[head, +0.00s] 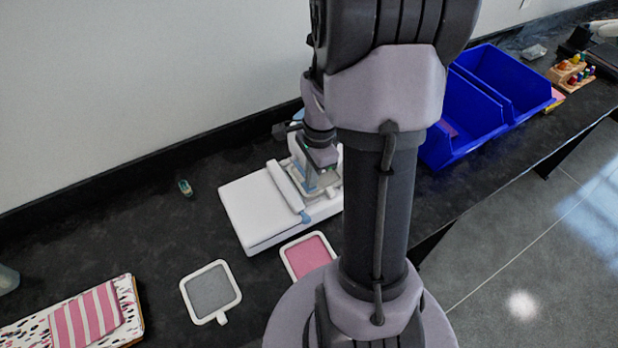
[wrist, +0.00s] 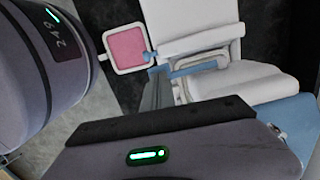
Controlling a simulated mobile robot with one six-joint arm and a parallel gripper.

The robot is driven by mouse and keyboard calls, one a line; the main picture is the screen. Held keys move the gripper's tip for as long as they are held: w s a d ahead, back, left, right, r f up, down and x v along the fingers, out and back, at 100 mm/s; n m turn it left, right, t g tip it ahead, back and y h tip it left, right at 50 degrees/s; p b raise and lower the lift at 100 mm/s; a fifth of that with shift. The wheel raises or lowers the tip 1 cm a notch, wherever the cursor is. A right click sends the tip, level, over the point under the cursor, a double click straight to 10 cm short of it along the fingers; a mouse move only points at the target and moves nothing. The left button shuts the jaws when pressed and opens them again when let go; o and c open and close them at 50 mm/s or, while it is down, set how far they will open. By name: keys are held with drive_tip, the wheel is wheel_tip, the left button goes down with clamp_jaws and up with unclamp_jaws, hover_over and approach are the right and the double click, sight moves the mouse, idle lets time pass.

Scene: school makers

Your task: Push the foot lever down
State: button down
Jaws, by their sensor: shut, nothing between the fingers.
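A white machine (head: 255,208) with light-blue parts stands on the dark counter, partly hidden behind my arm; the wrist view shows its white body (wrist: 195,20) from close by. A small light-blue tab (head: 305,217) sticks out at the near end of its raised white bar, and a blue tip (wrist: 149,57) shows in the wrist view. I cannot tell for sure which part is the foot lever. My gripper (head: 312,182) is shut and empty, pointing down over the machine. In the wrist view its fingers (wrist: 158,92) are beside the blue parts; contact is unclear.
A pink-filled hoop (head: 308,256) and a grey-filled hoop (head: 210,290) lie in front of the machine. Patterned fabric (head: 85,318) lies at the lower left. Blue bins (head: 465,125) stand to the right, behind my arm. The counter left of the machine is mostly clear.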

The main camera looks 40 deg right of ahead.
wheel_tip(320, 180, down, 3)
drive_tip(key=d, duration=0.2)
drive_tip(key=d+p, duration=0.1)
drive_tip(key=shift+s+r, duration=0.35)
drive_tip(key=shift+r, duration=0.05)
wheel_tip(320, 180, up, 10)
drive_tip(key=p, duration=0.8)
drive_tip(key=shift+s+d, duration=0.2)
drive_tip(key=shift+d, duration=0.1)
drive_tip(key=shift+w+f, duration=0.1)
drive_tip(key=shift+w, duration=0.05)
